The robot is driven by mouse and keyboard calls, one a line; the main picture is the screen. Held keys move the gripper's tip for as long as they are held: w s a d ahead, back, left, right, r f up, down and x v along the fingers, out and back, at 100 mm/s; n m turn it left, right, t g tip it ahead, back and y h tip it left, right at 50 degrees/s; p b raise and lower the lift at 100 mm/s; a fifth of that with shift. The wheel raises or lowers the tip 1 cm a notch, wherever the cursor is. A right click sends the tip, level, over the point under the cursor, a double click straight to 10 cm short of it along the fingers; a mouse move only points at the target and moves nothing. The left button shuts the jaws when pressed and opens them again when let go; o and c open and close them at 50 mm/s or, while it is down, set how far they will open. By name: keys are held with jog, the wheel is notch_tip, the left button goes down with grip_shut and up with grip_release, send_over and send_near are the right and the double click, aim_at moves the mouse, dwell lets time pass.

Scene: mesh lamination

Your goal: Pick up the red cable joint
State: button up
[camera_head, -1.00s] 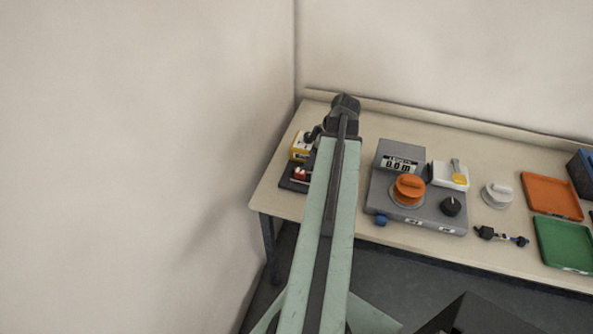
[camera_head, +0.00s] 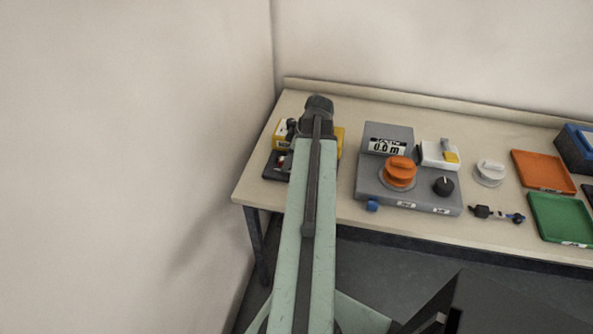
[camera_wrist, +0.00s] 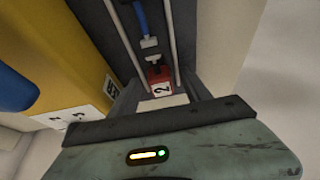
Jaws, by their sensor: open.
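The red cable joint (camera_wrist: 158,76), with a white label reading 2, lies in a dark tray (camera_wrist: 98,22) between two pale rails in the wrist view. A blue-and-white cable part lies in line beyond it. My gripper (camera_wrist: 160,92) is open, its grey fingers apart on either side of the near end of the joint. I cannot tell whether they touch it. My fingers are hidden there behind the arm.
A yellow box (camera_wrist: 62,60) stands close to the left of the tray in the wrist view. Right of my arm in the head view are a grey length-meter unit (camera_head: 408,194) with an orange knob, an orange tray (camera_head: 543,172) and a green tray (camera_head: 562,218). A wall is at left.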

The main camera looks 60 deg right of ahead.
jog(key=shift+r, duration=0.15)
jog(key=shift+c, duration=0.9)
grip_shut()
notch_tip(320, 180, up, 10)
jog(key=p, duration=1)
